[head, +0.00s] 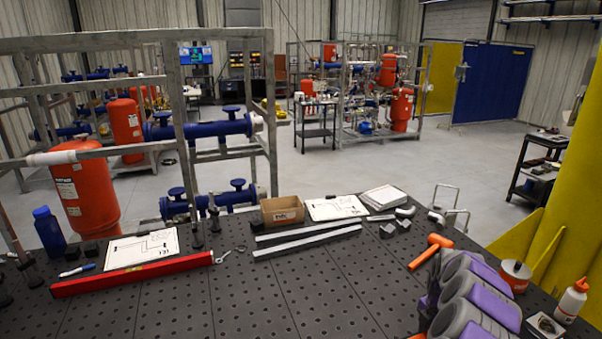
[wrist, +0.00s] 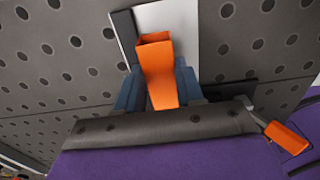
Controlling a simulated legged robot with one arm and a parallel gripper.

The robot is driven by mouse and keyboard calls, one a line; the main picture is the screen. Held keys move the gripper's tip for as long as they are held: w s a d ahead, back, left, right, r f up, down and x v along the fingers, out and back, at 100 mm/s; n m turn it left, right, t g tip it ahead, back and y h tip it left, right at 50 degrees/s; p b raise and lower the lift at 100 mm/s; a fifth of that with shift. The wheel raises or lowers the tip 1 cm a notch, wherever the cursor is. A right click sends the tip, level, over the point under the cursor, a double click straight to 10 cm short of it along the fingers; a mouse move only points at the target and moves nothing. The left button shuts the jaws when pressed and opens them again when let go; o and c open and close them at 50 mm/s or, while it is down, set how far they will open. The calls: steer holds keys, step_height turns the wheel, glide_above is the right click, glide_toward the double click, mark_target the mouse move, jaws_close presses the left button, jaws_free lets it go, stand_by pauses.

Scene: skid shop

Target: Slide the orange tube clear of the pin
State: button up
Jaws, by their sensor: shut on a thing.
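The orange tube (wrist: 158,65) is in the wrist view, square-sided with its open end toward the top of the picture. My gripper (wrist: 158,92) has its two blue-grey fingers on either side of the tube, shut on it. In the head view my purple and grey arm fills the lower right and hides my fingertips.
A white plate (wrist: 183,22) with a dark strip lies behind the tube on the perforated table (wrist: 75,70). The front middle of the table (head: 300,300) is clear.

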steer(key=shift+w+d, duration=0.15)
steer(key=shift+d, duration=0.2)
steer(key=o, duration=1.2)
steer(key=shift+r, duration=0.15)
steer(key=shift+r+p, duration=0.75)
steer(key=shift+r, duration=2.7)
steer(key=shift+a, duration=0.1)
